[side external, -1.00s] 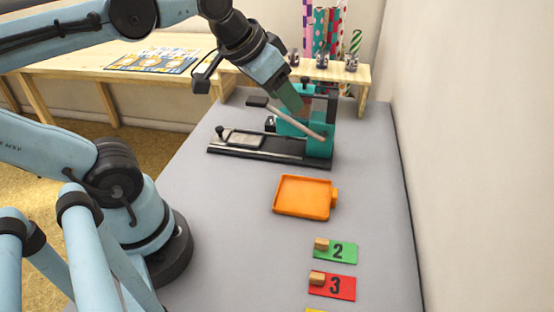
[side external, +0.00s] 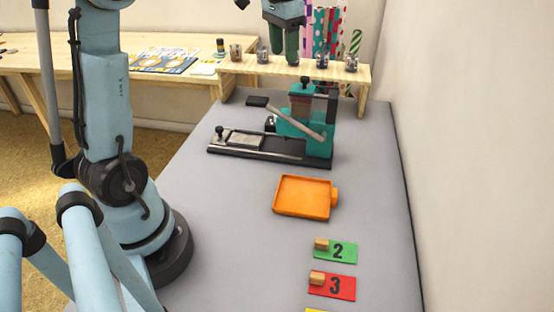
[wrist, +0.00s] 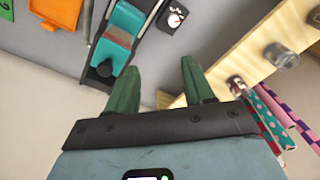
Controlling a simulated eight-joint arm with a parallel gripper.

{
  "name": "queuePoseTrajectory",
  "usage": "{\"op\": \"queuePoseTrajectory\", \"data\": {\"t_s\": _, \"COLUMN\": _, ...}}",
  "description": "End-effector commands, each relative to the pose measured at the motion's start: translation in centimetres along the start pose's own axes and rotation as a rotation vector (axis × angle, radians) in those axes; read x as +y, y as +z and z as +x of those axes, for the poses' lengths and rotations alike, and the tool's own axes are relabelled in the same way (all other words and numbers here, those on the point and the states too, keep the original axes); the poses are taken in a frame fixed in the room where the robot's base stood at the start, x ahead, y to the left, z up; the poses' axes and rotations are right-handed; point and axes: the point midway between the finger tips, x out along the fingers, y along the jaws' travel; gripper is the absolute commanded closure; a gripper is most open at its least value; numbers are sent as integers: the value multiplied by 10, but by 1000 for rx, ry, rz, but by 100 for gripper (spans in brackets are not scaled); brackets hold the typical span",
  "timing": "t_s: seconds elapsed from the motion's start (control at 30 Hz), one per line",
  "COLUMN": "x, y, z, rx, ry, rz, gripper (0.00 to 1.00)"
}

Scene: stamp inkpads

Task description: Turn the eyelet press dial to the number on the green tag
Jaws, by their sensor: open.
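The teal eyelet press (side external: 300,128) stands on a black base at the back of the grey table, with a lever and a black top knob. It also shows in the wrist view (wrist: 118,38). A small black part with a pale face (side external: 270,123), perhaps the dial, sits beside the body; a similar one shows in the wrist view (wrist: 174,18). Its setting is unreadable. The green tag (side external: 346,250) bears a 2 and lies flat under a small wooden block. My gripper (side external: 283,52), with green fingers apart and empty in the wrist view (wrist: 160,66), hangs above the press.
An orange tray (side external: 302,197) lies in front of the press. A red tag (side external: 345,288) marked 3 lies below the green one, with a yellow edge further down. A wooden shelf (side external: 300,70) with small jars stands behind. A wall is at right.

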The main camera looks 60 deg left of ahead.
Motion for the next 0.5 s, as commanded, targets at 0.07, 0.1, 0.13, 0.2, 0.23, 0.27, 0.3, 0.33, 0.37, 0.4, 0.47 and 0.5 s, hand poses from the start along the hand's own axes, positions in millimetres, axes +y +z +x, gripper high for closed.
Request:
{"op": "queuePoseTrajectory", "data": {"t_s": 0.07, "x": -15, "y": -5, "z": 8, "rx": -31, "ry": 11, "rz": -4, "gripper": 48}}
{"op": "queuePoseTrajectory", "data": {"t_s": 0.1, "x": -22, "y": -6, "z": 12, "rx": -46, "ry": 17, "rz": -4, "gripper": 48}}
{"op": "queuePoseTrajectory", "data": {"t_s": 0.13, "x": -26, "y": -7, "z": 15, "rx": -56, "ry": 21, "rz": -4, "gripper": 48}}
{"op": "queuePoseTrajectory", "data": {"t_s": 0.2, "x": -37, "y": -9, "z": 21, "rx": -79, "ry": 32, "rz": -3, "gripper": 48}}
{"op": "queuePoseTrajectory", "data": {"t_s": 0.23, "x": -41, "y": -9, "z": 24, "rx": -87, "ry": 36, "rz": -4, "gripper": 48}}
{"op": "queuePoseTrajectory", "data": {"t_s": 0.27, "x": -44, "y": -10, "z": 27, "rx": -95, "ry": 39, "rz": -3, "gripper": 48}}
{"op": "queuePoseTrajectory", "data": {"t_s": 0.3, "x": -40, "y": -8, "z": 36, "rx": -92, "ry": 38, "rz": 0, "gripper": 48}}
{"op": "queuePoseTrajectory", "data": {"t_s": 0.33, "x": -40, "y": -7, "z": 42, "rx": -91, "ry": 38, "rz": 0, "gripper": 48}}
{"op": "queuePoseTrajectory", "data": {"t_s": 0.37, "x": -40, "y": -7, "z": 46, "rx": -91, "ry": 38, "rz": 0, "gripper": 48}}
{"op": "queuePoseTrajectory", "data": {"t_s": 0.4, "x": -39, "y": -6, "z": 52, "rx": -90, "ry": 37, "rz": 0, "gripper": 48}}
{"op": "queuePoseTrajectory", "data": {"t_s": 0.47, "x": -39, "y": -6, "z": 62, "rx": -90, "ry": 37, "rz": 0, "gripper": 48}}
{"op": "queuePoseTrajectory", "data": {"t_s": 0.5, "x": -39, "y": -5, "z": 66, "rx": -90, "ry": 37, "rz": 0, "gripper": 48}}
